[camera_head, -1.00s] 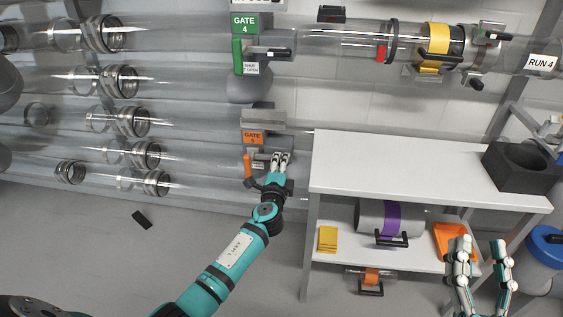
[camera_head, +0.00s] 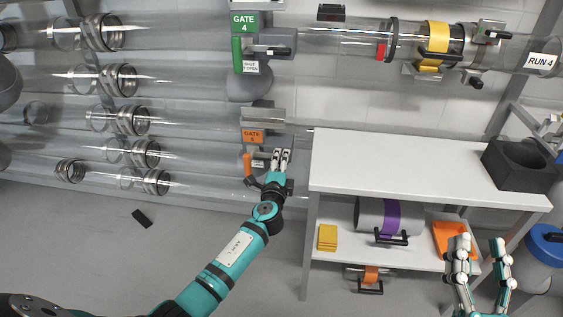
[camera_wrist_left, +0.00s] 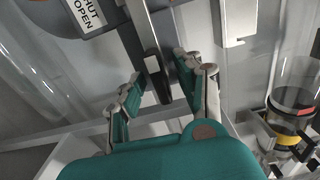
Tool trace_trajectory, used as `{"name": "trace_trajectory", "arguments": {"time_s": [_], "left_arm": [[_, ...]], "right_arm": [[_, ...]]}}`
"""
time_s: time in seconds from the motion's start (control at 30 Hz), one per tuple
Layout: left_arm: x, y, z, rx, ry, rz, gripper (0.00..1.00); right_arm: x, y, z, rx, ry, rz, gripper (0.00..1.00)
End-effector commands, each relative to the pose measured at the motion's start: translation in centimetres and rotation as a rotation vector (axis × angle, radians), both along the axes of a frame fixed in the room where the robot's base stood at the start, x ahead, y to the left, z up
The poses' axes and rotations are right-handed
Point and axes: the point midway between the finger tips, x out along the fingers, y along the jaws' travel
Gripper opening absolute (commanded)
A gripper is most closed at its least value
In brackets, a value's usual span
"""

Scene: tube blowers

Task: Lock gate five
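Gate five is marked by an orange label (camera_head: 253,137) low on the wall, with an orange upright handle (camera_head: 248,165) below it. My left gripper (camera_head: 281,154) is right of that handle, in front of the gate's latch, and partly hides it. In the left wrist view, a dark bar (camera_wrist_left: 149,42) reaches down between the two spread fingers of the left gripper (camera_wrist_left: 160,90). Clear contact with the bar does not show. A SHUT/OPEN sign (camera_wrist_left: 87,12) is at the upper left there. My right gripper (camera_head: 481,246) is open and empty at the lower right.
Gate 4 (camera_head: 244,22) with its green handle is above. A white bench (camera_head: 400,165) stands close right of my left gripper, with a black block (camera_head: 517,167) on top. Its lower shelf holds a purple-banded cylinder (camera_head: 390,217). Clear tubes (camera_head: 190,110) run along the left wall.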

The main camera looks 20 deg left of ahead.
Motion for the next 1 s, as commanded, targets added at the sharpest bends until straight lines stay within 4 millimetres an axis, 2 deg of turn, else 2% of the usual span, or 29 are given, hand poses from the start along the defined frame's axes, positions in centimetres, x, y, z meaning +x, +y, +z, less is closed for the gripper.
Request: {"name": "trace_trajectory", "arguments": {"time_s": [0.13,0.27,0.5,0.7,0.83,1.0], "left_arm": [[-0.3,-0.1,0.0,-0.001,-0.001,0.000,0.36],[-1.7,-0.5,-0.1,-0.002,0.000,-0.001,0.36],[-6.7,-1.9,-0.1,-0.002,0.001,-0.001,0.36],[-10.0,-2.9,-0.1,-0.002,0.002,0.000,0.36],[-11.2,-3.2,-0.1,-0.001,0.002,0.000,0.36],[-11.6,-3.3,0.0,0.000,0.000,0.000,0.36]], "right_arm": [[0.0,0.0,0.1,-0.003,-0.005,0.002,0.40],[0.0,0.0,0.1,-0.002,-0.003,0.002,0.40],[0.0,0.0,0.0,-0.001,-0.001,0.002,0.40],[0.0,0.0,0.0,0.000,-0.001,0.001,0.40],[0.0,0.0,0.0,0.000,0.000,0.001,0.40],[0.0,0.0,0.0,0.000,0.000,0.001,0.40]]}}
